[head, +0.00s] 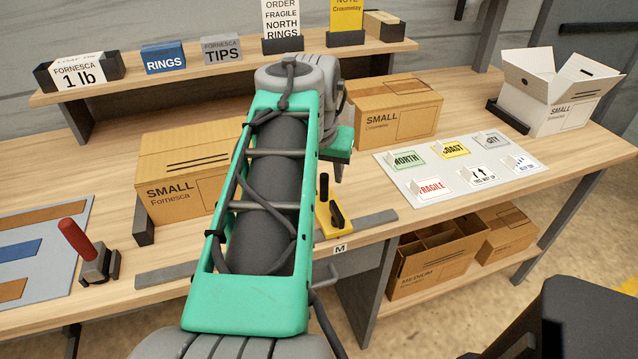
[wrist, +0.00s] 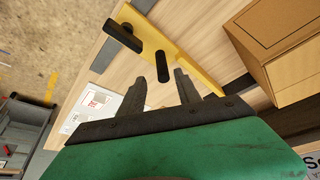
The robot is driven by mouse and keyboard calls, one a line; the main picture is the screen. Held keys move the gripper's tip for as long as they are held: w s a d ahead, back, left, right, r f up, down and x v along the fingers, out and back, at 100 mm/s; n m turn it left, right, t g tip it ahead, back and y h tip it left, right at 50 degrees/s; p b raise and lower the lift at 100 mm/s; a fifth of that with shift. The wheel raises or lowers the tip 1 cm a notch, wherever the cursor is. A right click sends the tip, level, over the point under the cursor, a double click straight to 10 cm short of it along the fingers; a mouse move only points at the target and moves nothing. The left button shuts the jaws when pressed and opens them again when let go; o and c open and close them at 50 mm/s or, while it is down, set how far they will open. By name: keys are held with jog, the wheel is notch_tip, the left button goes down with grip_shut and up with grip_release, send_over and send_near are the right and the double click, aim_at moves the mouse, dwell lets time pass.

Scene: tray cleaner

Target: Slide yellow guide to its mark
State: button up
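The yellow guide (head: 328,226) sits on the bench at the front rail, with an upright black post (head: 324,188) and a black knob (head: 337,214). A white label marked M (head: 341,249) is on the bench's front edge, just below the guide and slightly right of its middle. In the wrist view the yellow guide (wrist: 188,62) lies ahead of my gripper (wrist: 170,74). In the head view my gripper is mostly hidden by the arm, above and behind the guide.
A grey rail (head: 370,221) runs along the front edge. Small cardboard boxes (head: 180,180) (head: 400,108) stand behind on either side. A label board (head: 400,176) lies right, and a red-handled lever (head: 80,243) stands left.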

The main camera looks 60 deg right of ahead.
aim_at(324, 199)
jog(key=x, duration=0.4)
jog(key=shift+w+f, duration=0.3)
jog(key=shift+c, duration=0.4)
grip_shut()
dwell(0.7)
